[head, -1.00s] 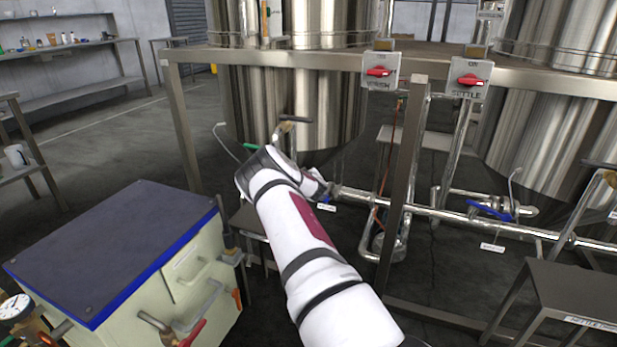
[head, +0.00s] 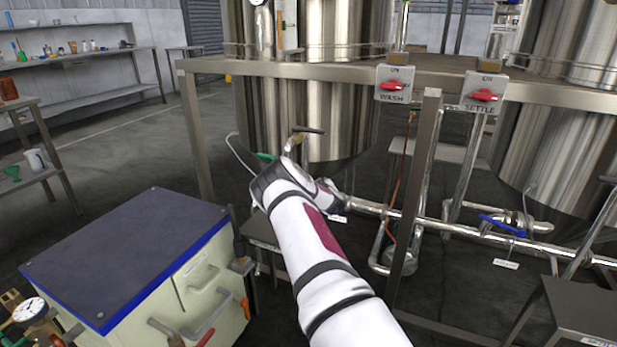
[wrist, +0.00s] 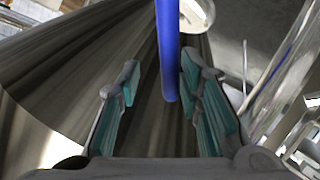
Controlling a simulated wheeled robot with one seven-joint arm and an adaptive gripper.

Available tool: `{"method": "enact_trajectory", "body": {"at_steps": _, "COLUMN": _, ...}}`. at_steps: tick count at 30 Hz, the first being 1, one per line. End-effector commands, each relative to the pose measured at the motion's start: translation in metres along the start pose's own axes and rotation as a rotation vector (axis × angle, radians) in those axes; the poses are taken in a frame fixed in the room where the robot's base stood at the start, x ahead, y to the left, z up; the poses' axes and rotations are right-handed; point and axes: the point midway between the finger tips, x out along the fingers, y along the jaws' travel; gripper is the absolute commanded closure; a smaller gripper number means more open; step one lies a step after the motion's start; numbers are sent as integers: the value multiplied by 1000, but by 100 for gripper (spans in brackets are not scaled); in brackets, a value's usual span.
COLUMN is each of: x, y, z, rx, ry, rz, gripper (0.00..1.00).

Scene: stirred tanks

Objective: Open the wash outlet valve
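In the wrist view a blue lever handle (wrist: 168,55) runs down between the two teal-padded fingers of my gripper (wrist: 164,92). The fingers stand apart, with visible gaps on both sides of the handle, closer on the right. It looks like the wash outlet valve's handle. In the head view my arm covers my gripper and most of that valve. A small white tag (head: 338,218) hangs at the pipe just right of my wrist. The steel wash tank (head: 335,115) stands behind, above the arm.
A steel pipe (head: 400,215) runs right to another blue-handled valve (head: 503,226). A frame post (head: 414,190) stands right of my arm. WASH (head: 393,86) and SETTLE (head: 483,95) switch boxes sit on the frame. A blue-edged cabinet (head: 125,250) stands at left.

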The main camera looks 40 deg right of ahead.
Motion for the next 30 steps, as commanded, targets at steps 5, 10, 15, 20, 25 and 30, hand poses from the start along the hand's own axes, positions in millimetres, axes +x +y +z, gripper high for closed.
{"method": "enact_trajectory", "body": {"at_steps": 5, "x": -12, "y": 19, "z": 4, "rx": 138, "ry": 89, "rz": 2, "gripper": 67}}
{"method": "enact_trajectory", "body": {"at_steps": 10, "x": -24, "y": 36, "z": 11, "rx": 300, "ry": 198, "rz": 2, "gripper": 67}}
{"method": "enact_trajectory", "body": {"at_steps": 15, "x": -36, "y": 53, "z": 24, "rx": 463, "ry": 308, "rz": 2, "gripper": 67}}
{"method": "enact_trajectory", "body": {"at_steps": 20, "x": -61, "y": 58, "z": 27, "rx": 511, "ry": 337, "rz": 4, "gripper": 67}}
{"method": "enact_trajectory", "body": {"at_steps": 25, "x": -90, "y": 55, "z": 38, "rx": 509, "ry": 335, "rz": 4, "gripper": 67}}
{"method": "enact_trajectory", "body": {"at_steps": 30, "x": -119, "y": 52, "z": 47, "rx": 508, "ry": 335, "rz": 3, "gripper": 67}}
